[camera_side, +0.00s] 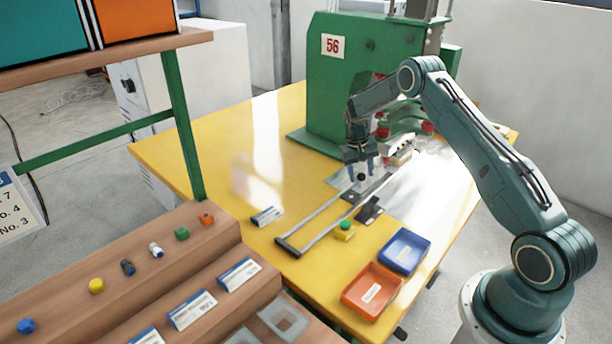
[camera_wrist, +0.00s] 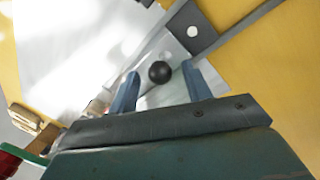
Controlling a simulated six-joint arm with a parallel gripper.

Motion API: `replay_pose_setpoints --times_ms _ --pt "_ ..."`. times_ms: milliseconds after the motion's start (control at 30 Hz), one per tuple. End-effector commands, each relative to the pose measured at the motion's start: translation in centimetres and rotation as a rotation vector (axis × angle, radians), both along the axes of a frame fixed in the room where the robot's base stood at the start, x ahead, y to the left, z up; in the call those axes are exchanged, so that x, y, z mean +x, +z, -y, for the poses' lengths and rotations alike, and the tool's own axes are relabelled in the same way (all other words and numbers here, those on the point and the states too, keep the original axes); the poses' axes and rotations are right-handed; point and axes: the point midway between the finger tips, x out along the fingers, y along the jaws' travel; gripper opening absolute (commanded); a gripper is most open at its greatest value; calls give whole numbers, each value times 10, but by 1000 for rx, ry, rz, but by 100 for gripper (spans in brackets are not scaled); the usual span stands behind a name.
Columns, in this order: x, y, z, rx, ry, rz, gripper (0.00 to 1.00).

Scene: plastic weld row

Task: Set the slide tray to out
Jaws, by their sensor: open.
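The slide tray (camera_side: 343,182) is a pale metal plate at the press end of two long rails; it also shows in the wrist view (camera_wrist: 180,58). A round black knob (camera_side: 362,178) stands up from the tray, and in the wrist view the knob (camera_wrist: 160,72) lies between my two blue fingers. My gripper (camera_side: 361,170) is open and points down over the knob, with one finger on each side and gaps visible in the wrist view (camera_wrist: 160,78). Much of the tray is hidden by my gripper and glare.
Blue (camera_side: 404,251) and orange (camera_side: 371,291) bins lie right. The green press (camera_side: 350,90) stands behind.

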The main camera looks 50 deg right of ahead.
Motion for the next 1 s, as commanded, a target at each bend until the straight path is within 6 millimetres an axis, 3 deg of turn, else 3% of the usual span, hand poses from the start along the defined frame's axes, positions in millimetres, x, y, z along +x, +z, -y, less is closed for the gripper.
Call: replay_pose_setpoints --times_ms 367,600,633,1000 --pt "-1 -4 1 0 0 0 49" --pt "0 -4 1 0 0 0 2" --pt "0 -4 1 0 0 0 0" --pt "0 -3 -11 1 3 -1 0"
